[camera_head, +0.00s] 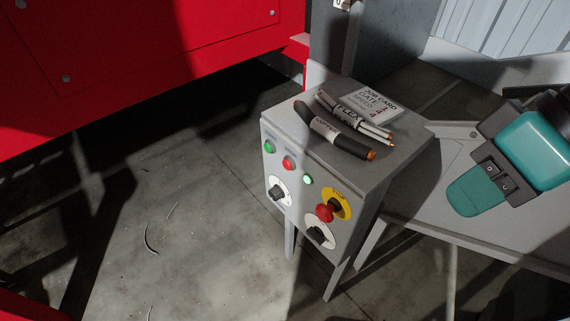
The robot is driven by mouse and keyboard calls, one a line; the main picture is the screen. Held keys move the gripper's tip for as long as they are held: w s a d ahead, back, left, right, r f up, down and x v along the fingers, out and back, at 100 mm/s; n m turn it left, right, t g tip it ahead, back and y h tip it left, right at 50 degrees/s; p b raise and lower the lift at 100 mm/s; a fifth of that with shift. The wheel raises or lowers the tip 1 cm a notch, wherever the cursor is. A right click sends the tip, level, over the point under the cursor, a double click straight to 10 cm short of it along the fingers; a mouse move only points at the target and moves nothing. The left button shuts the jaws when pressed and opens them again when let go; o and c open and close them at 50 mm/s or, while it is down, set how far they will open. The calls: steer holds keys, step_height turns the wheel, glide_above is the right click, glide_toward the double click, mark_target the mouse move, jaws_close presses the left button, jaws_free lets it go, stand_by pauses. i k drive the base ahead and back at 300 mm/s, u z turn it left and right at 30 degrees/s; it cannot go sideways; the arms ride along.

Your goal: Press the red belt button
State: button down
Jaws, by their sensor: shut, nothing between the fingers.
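A small round red button (288,163) sits on the front of the grey control box (387,188), just right of a green button (268,147). Small labels above them are too small to read. A larger red mushroom knob (325,213) on a yellow disc is lower right on the same face. My gripper (468,202), teal with a dark grey mount, is at the right, well apart from the buttons and to the right of the box. It is shut and empty, pointing down and left. Nothing covers the red button.
A lit green lamp (308,180) and two rotary knobs (278,193) (318,236) share the panel. Cable pieces (340,138) and a job card (371,104) lie on the box top. A grey conveyor tray (420,205) is at right, a red machine (130,60) behind left. Floor before the panel is open.

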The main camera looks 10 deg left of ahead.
mark_target(286, 163)
steer(key=u, duration=0.75)
steer(key=i, duration=0.35)
steer(key=z, duration=0.7)
